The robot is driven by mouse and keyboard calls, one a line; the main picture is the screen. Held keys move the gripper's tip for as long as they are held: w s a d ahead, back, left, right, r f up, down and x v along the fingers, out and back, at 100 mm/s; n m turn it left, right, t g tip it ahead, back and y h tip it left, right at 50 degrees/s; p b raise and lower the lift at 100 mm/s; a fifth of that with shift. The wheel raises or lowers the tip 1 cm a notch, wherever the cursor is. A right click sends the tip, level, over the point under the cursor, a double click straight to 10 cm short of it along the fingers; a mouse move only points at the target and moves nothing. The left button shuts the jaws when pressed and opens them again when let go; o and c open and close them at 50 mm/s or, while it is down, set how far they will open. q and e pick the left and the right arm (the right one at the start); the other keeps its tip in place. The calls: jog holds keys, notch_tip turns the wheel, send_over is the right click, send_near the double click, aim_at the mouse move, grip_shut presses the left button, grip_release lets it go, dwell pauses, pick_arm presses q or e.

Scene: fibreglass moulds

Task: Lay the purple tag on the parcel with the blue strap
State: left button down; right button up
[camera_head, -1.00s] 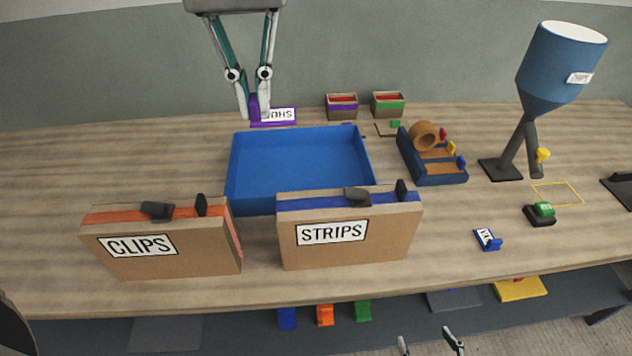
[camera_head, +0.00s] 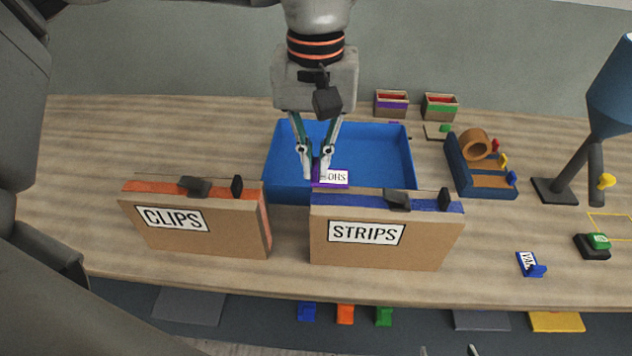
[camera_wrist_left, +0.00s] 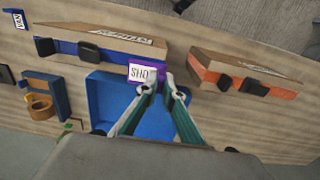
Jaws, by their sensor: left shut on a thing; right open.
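The purple tag (camera_head: 334,179) has a white label and shows in the left wrist view (camera_wrist_left: 144,73). My left gripper (camera_head: 316,174) is shut on its purple grip and holds it over the near side of the blue tray.
The CLIPS parcel with an orange strap (camera_head: 195,235) stands to the left. The blue tray (camera_head: 411,160) lies behind the parcels. A blue holder (camera_head: 465,175) with an orange roll and a blue tag (camera_head: 528,264) are to the right. Small bins (camera_head: 390,104) stand at the back.

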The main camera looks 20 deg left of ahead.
aim_at(316, 199)
pick_arm(q)
jog(key=shift+f, duration=2.45)
jog(key=shift+f, duration=0.15)
jog(key=c, duration=2.2)
grip_release()
notch_tip(316, 199, up, 12)
jog(key=shift+r, duration=0.25)
